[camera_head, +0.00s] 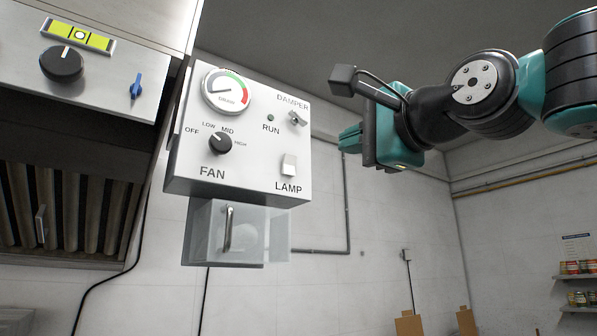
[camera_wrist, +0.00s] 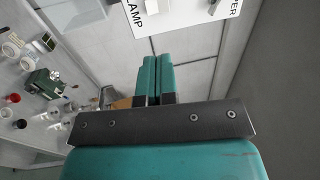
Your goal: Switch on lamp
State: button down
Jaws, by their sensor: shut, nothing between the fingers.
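The lamp switch (camera_head: 288,165) is a white rocker on the lower right of a white control box (camera_head: 185,165), above the word LAMP. In the wrist view the switch (camera_wrist: 152,6) shows at the top edge, partly cut off, with the LAMP label beside it. My gripper (camera_head: 349,139) is to the right of the box, apart from it, with its teal fingers pointing toward the box. In the wrist view the two teal fingers (camera_wrist: 151,75) lie together, with nothing between them. The rocker's on or off position is hard to tell.
The box also carries a fan knob (camera_head: 220,143), a gauge (camera_head: 226,92) and a damper toggle (camera_head: 297,118). A clear cover with a handle (camera_head: 228,228) hangs below it. A hood with a black knob (camera_head: 62,64) stands left.

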aim_at(292, 161)
jog(key=shift+r, duration=0.15)
jog(key=p+x, duration=0.7)
jog(key=x, duration=0.5)
jog(key=shift+w+a+r+p, duration=0.15)
jog(key=shift+a+r+p, duration=0.05)
jog(key=shift+r+p, duration=0.1)
jog(key=shift+w+a+f+p, duration=0.15)
jog(key=shift+w+a+p, duration=0.2)
jog(key=shift+w, duration=0.25)
